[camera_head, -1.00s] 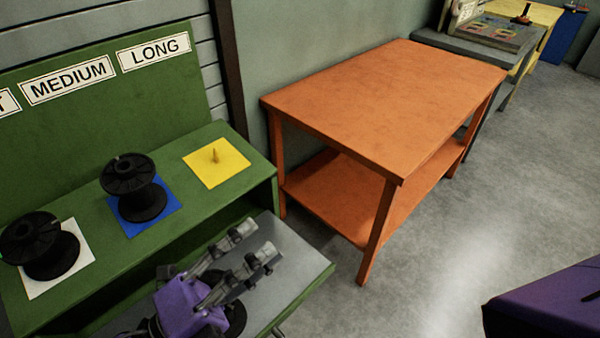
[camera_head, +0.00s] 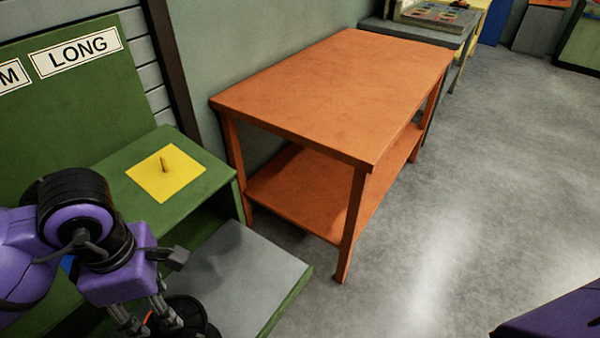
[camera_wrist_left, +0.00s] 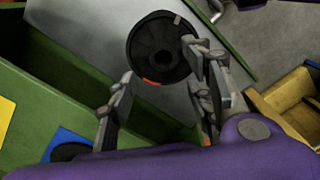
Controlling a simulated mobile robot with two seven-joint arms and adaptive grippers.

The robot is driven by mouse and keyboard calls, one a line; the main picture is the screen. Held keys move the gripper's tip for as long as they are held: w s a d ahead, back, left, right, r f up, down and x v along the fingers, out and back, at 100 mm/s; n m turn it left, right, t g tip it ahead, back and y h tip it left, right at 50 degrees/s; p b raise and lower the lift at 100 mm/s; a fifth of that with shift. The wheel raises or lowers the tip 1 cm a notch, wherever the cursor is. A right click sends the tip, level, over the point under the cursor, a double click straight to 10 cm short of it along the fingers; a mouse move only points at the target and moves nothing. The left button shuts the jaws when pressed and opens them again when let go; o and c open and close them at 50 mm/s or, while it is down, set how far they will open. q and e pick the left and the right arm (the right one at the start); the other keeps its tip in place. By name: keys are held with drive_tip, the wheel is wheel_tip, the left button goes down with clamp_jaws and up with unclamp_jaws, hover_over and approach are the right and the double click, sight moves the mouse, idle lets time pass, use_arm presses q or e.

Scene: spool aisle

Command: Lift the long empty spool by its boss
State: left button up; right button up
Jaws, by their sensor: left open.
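A black spool (camera_wrist_left: 160,48) stands on the grey lower deck, seen nearly end-on in the left wrist view, with its round hub at the centre and a small orange mark on its rim. It also shows partly in the head view (camera_head: 187,312), behind the fingers at the bottom edge; its length is hidden. My left gripper (camera_wrist_left: 158,62) is open and points down at it, the fingers on either side of the hub in the picture. I cannot tell whether they touch it. In the head view the left gripper (camera_head: 146,318) is low on the left. My right gripper is not in view.
The green stand has a yellow square (camera_head: 150,185) with a bare peg under the LONG label (camera_head: 77,54). My left arm hides most of the blue square (camera_wrist_left: 60,137); a black spool (camera_wrist_left: 72,152) is there. An orange table (camera_head: 330,90) stands to the right, with open floor beyond.

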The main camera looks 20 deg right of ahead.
sight(184, 337)
use_arm(q)
wheel_tip(184, 337, down, 6)
drive_tip(key=shift+r, duration=0.1)
clamp_jaws()
idle(0.5)
